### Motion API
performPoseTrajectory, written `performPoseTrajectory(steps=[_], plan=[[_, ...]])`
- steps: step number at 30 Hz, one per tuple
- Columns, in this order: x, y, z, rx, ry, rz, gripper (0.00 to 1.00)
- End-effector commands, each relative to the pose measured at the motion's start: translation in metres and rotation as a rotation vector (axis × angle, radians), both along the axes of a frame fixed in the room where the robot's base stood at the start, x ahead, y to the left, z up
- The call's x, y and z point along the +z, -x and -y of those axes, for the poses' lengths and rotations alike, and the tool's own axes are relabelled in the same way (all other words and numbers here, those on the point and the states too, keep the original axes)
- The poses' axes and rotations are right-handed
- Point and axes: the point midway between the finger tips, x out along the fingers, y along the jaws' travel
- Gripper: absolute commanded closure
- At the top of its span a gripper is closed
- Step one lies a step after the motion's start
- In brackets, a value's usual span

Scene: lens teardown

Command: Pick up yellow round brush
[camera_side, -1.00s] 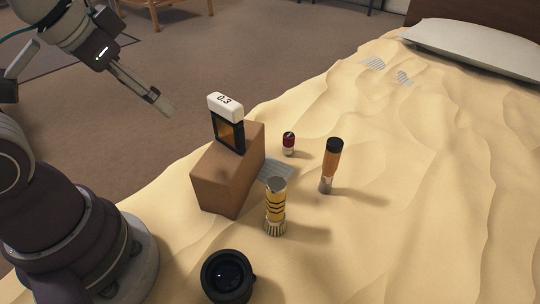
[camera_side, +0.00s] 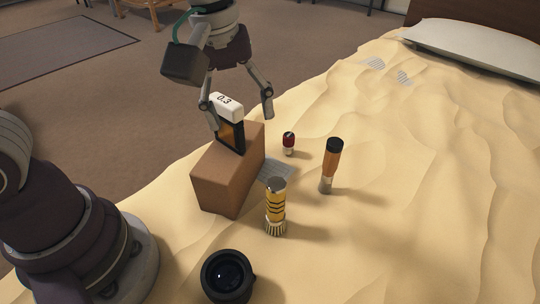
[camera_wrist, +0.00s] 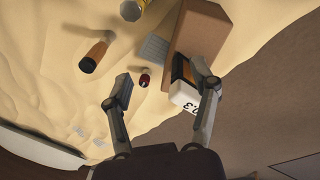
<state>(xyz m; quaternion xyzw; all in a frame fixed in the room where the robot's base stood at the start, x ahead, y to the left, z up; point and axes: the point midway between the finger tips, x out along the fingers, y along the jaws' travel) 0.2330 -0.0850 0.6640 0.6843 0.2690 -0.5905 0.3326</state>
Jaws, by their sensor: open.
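The yellow round brush (camera_side: 276,205) has dark bands and stands upright, bristles down, on the sand-coloured bed cover, in front of the brown box. In the wrist view only part of the brush (camera_wrist: 132,9) shows at the top edge. My gripper (camera_side: 241,121) is open and empty in the side view. It is above and behind the brush, near the box and the white-topped bottle. In the wrist view my gripper's fingers (camera_wrist: 160,90) are spread wide, with the bottle by the right finger and a small red item between them, farther off.
The brown box (camera_side: 222,183) carries the bottle (camera_side: 228,122) marked 0.3, close to my gripper. An orange-handled brush (camera_side: 331,166), a small red item (camera_side: 289,143), a grey paper (camera_side: 277,170) and a black lens (camera_side: 228,276) stand around. The bed to the right is clear.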

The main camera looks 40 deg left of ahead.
Motion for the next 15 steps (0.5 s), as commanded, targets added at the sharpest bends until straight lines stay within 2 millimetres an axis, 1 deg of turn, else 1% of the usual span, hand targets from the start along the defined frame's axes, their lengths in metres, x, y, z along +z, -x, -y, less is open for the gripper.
performPoseTrajectory(steps=[1, 3, 6, 8, 15], plan=[[-0.012, -0.005, 0.017, 0.1, 0.008, -0.052, 0.4], [-0.025, -0.008, 0.035, 0.24, 0.014, -0.104, 0.4], [-0.039, -0.01, 0.051, 0.377, 0.011, -0.148, 0.4], [-0.044, -0.01, 0.056, 0.42, 0.009, -0.159, 0.4], [-0.087, -0.009, 0.057, 0.443, 0.007, -0.166, 0.4]])
